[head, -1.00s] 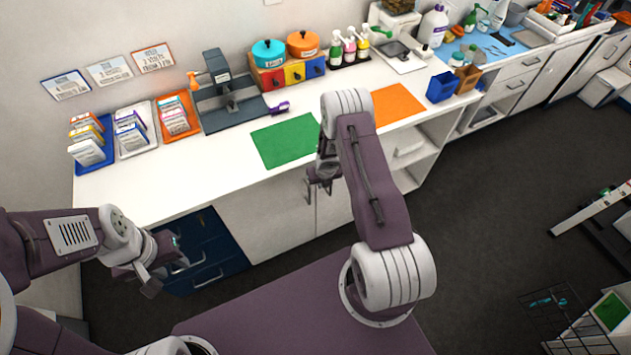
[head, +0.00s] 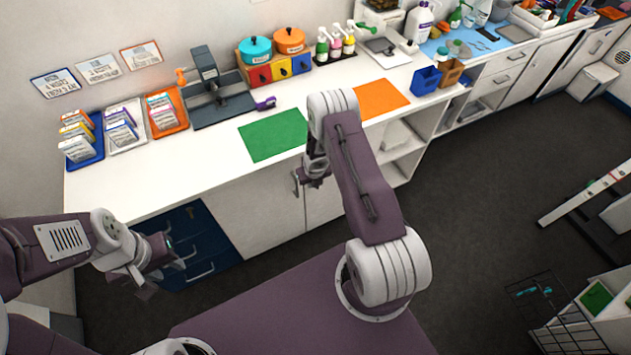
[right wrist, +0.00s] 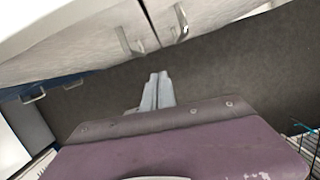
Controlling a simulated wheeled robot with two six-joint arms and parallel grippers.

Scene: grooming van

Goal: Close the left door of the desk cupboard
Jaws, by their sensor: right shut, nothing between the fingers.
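The desk cupboard has a white left door (head: 255,205) and a right door (head: 325,203) under the white counter. The left door looks flush with the front; a small gap cannot be ruled out. Its handle (head: 296,183) is near the seam, and in the right wrist view both the left handle (right wrist: 130,42) and right handle (right wrist: 182,22) show. My right gripper (head: 314,178) is in front of the doors near the handles. In the right wrist view its fingers (right wrist: 155,90) are shut, empty and apart from the handles. My left gripper (head: 160,262) is by the blue drawers, its fingers unclear.
Dark blue drawers (head: 205,240) with bar handles stand left of the cupboard. Open shelves (head: 398,150) are right of it. The counter holds trays, a green mat (head: 273,135) and an orange mat (head: 381,99). Dark floor (head: 480,200) is free to the right.

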